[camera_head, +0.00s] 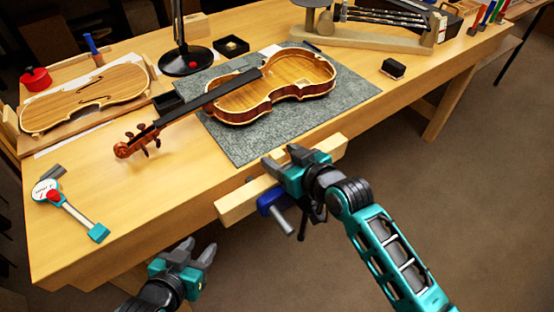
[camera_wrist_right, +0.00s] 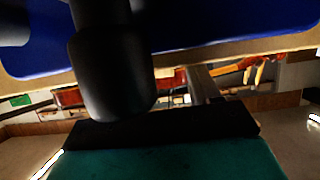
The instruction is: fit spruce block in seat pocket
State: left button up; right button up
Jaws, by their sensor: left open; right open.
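The open violin body (camera_head: 262,103) lies on the grey mat (camera_head: 240,151), its neck and scroll pointing to the lower left. A pale patch (camera_head: 305,85) shows inside the body; I cannot tell whether it is the seat pocket or a block. I cannot pick out the spruce block for certain. My right gripper (camera_head: 284,157) is open over the wooden vise jaw at the bench's front edge, short of the violin. In the right wrist view one grey finger (camera_wrist_right: 203,85) shows, with no block visible. My left gripper (camera_head: 201,251) is open and empty in front of the bench.
The vise has a wooden jaw (camera_head: 238,203) and blue body (camera_head: 270,199), close under my right gripper. The violin top plate (camera_head: 85,97) rests in a fixture at left. A lamp base (camera_head: 186,62), black tray (camera_head: 231,46) and dark block (camera_head: 393,68) stand around the mat.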

jog(key=c, duration=1.1)
jog(key=shift+r, duration=0.15)
